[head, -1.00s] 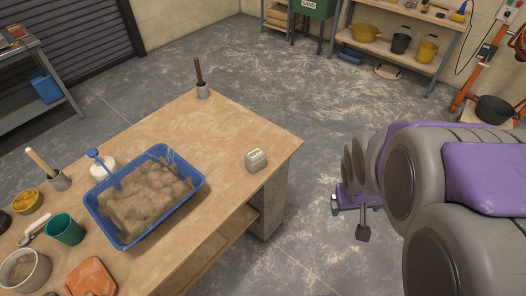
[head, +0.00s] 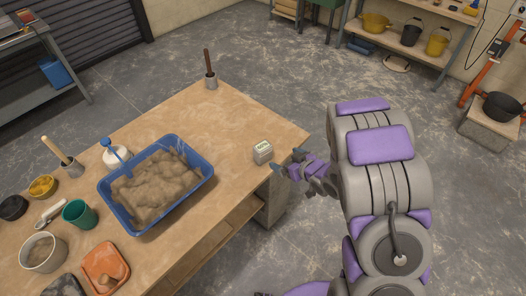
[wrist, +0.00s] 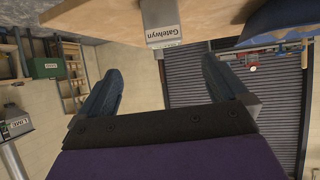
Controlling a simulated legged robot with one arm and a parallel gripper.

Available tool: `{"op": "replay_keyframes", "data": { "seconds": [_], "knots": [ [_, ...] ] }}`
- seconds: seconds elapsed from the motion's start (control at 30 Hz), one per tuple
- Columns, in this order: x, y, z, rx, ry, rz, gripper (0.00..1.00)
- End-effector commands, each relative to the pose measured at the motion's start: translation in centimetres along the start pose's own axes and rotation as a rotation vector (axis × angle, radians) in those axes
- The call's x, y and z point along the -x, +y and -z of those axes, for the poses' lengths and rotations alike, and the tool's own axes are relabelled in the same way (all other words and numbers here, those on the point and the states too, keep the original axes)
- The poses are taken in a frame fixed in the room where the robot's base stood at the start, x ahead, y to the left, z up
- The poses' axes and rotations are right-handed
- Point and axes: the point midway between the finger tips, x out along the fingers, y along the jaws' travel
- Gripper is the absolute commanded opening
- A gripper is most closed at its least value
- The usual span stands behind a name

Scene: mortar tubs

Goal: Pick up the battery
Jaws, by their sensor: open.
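The battery (head: 262,152) is a small pale grey block with a light label, standing near the right corner of the wooden bench (head: 222,112). In the wrist view the battery (wrist: 160,20) shows at the top edge, partly cut off, with dark lettering on its side. My gripper (head: 287,164) is just right of the battery, at the bench edge. In the wrist view my gripper (wrist: 158,68) has its two dark fingers spread wide, with nothing between them. The battery lies beyond the fingertips, roughly in line with the gap.
A blue tub (head: 203,186) of mortar stands left of the battery. A grey holder with a brown handle (head: 211,80) is at the far corner. The bench top around the battery is clear.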

Motion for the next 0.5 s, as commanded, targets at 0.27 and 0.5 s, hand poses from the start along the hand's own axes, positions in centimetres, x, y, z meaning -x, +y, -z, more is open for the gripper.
{"op": "replay_keyframes", "data": {
  "seconds": [0.27, 0.5],
  "knots": [
    [-3.2, -0.8, -0.1, -0.008, 0.028, 0.028, 1.00],
    [-8.0, -0.8, 0.0, -0.009, 0.027, 0.027, 1.00]
  ]
}}
